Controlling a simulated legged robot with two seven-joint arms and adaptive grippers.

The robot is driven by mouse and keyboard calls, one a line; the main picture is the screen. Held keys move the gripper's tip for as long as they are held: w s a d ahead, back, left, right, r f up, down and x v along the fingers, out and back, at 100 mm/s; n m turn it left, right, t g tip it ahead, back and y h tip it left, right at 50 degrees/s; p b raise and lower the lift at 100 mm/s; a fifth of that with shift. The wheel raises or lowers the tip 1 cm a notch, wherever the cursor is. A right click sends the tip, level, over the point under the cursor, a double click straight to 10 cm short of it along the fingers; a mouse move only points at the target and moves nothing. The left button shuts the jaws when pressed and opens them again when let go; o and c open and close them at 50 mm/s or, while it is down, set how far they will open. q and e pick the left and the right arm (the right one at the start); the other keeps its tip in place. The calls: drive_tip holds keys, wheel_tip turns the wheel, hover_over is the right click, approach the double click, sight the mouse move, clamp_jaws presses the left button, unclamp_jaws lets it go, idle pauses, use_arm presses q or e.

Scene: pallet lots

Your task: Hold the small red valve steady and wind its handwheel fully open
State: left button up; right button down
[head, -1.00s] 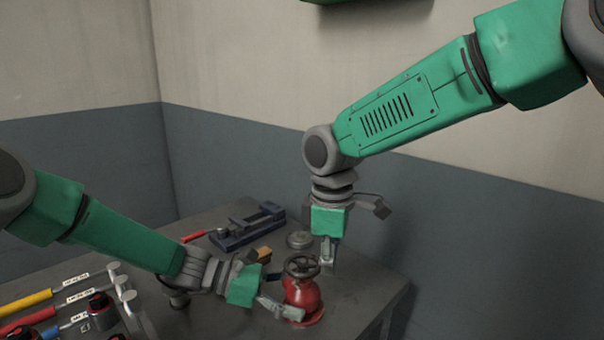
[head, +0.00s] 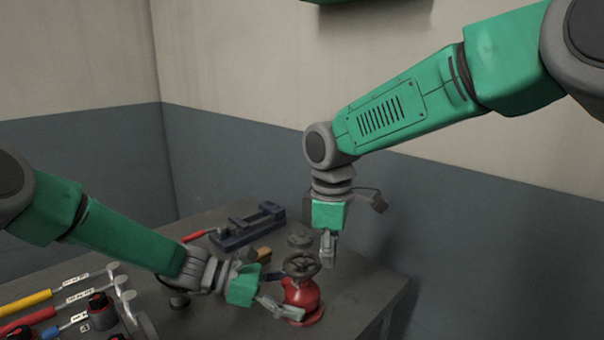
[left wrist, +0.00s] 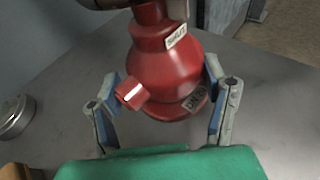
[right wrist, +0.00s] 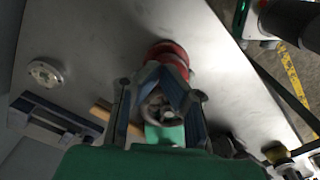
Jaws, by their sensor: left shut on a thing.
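The small red valve (head: 302,294) stands upright on the bench, with its dark handwheel (head: 302,264) on top. My left gripper (head: 287,311) is shut on the lower red body. The left wrist view shows the red body (left wrist: 163,65) between its fingers, with two labels and a small red side knob (left wrist: 131,93) bearing a white mark. My right gripper (head: 328,250) points down beside the wheel's upper right edge. In the right wrist view its fingers converge and the handwheel (right wrist: 157,108) shows between them; contact and finger gap are unclear.
A grey disc (head: 300,239) and a dark blue vise (head: 248,226) lie behind the valve. A wooden-coloured block (head: 264,254) is near my left gripper. Several coloured-handled tools (head: 40,313) are at lower left. The bench edge (head: 393,309) is right of the valve.

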drive_tip(key=shift+w, duration=0.1)
idle(0.3)
wheel_tip(320, 180, up, 6)
drive_tip(key=shift+d, duration=0.3)
idle(0.3)
drive_tip(key=s+a, duration=0.2)
drive_tip(key=s, duration=0.2)
wheel_tip(320, 180, down, 6)
drive_tip(key=shift+s+d+f, duration=0.15)
drive_tip(key=shift+s+d, duration=0.05)
idle(0.6)
drive_tip(key=shift+w+a, duration=0.1)
drive_tip(key=shift+w, duration=0.1)
idle(0.4)
